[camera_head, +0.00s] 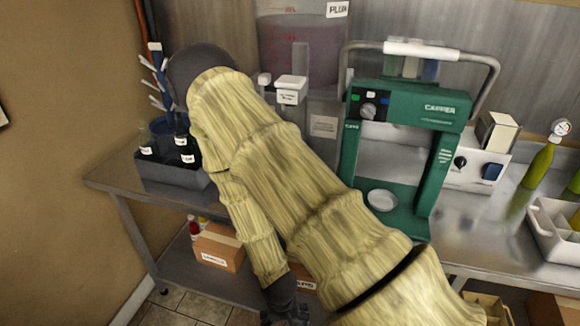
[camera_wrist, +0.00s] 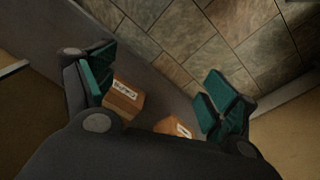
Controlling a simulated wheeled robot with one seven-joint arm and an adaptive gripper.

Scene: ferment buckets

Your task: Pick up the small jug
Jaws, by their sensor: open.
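I cannot make out a small jug for certain in either view; my pale, bamboo-like arm hides much of the table's middle in the head view. My gripper (camera_wrist: 158,92) is open and empty, with its teal finger pads wide apart in the wrist view. It hangs low, pointing down near the lower shelf and tiled floor. Part of its dark wrist end shows at the bottom of the head view, below the table top. No jug lies between the fingers.
A metal table (camera_head: 108,182) carries a dark crate of bottles (camera_head: 170,172), a green capper (camera_head: 405,110), a large plum-labelled bucket (camera_head: 295,35) and a white tray (camera_head: 550,238). Cardboard boxes (camera_head: 218,248) sit on the lower shelf; one box (camera_wrist: 123,98) shows in the wrist view beside floor tiles (camera_wrist: 190,40).

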